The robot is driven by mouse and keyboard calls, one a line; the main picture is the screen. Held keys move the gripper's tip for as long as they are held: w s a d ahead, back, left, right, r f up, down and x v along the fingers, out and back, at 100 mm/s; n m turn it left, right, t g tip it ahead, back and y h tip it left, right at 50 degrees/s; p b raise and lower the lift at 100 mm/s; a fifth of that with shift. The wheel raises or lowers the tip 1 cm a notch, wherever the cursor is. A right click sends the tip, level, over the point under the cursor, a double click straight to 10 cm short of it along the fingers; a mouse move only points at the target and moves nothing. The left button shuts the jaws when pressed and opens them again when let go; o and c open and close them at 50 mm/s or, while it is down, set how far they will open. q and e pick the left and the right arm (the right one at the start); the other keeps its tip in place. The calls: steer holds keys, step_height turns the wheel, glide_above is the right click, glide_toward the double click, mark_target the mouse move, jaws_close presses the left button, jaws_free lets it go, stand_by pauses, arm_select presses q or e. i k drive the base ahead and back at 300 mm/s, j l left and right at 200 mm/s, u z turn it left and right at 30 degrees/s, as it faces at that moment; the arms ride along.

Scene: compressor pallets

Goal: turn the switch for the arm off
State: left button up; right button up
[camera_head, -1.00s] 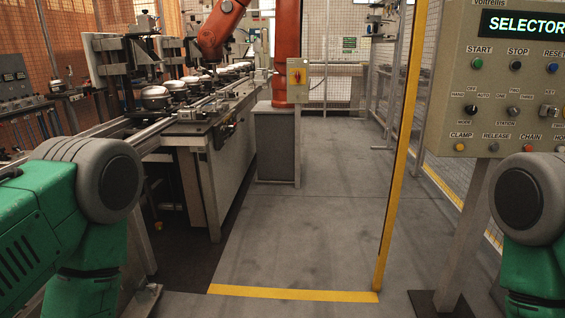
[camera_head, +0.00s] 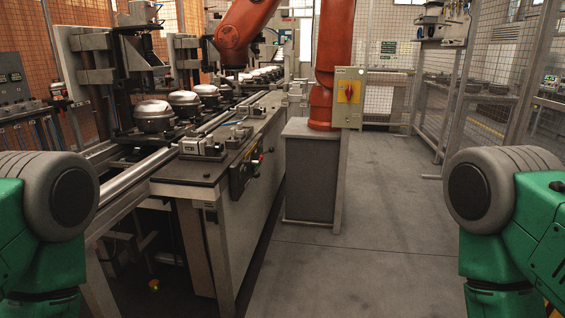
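A red rotary switch (camera_head: 349,92) sits on a yellow plate on a pale box (camera_head: 348,112), mounted on a post in front of the orange robot arm (camera_head: 327,60). The red handle appears upright, though it is small at this distance. The orange arm stands on a grey pedestal (camera_head: 312,170) and reaches over the line to the left. My two green arms show at the left and right edges. Neither gripper is in view, and nothing of mine touches the switch.
A conveyor bench (camera_head: 215,185) with several silver compressor domes (camera_head: 153,116) runs along the left, with a small control box (camera_head: 240,178) on its side. Grey floor (camera_head: 375,225) is open to the right of the bench. Mesh fencing (camera_head: 395,60) stands behind.

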mark_target(348, 91)
steer(key=i+j+z, duration=0.2)
steer(key=i+j, duration=0.25)
steer(key=i, duration=0.25)
steer(key=i+j+z, duration=0.2)
steer(key=i+j, duration=0.35)
steer(key=i, duration=0.15)
steer(key=i+l, duration=0.25)
steer(key=l, duration=0.15)
steer(key=i+l, duration=0.25)
steer(key=l, duration=0.15)
steer(key=i+l, duration=0.25)
steer(key=l, duration=0.15)
steer(key=i+l, duration=0.25)
steer(key=l, duration=0.15)
steer(key=i+l, duration=0.25)
steer(key=l, duration=0.15)
steer(key=i+l, duration=0.25)
steer(key=l, duration=0.15)
steer(key=i+l+u, duration=0.1)
steer(key=i+l, duration=0.15)
steer(key=l, duration=0.15)
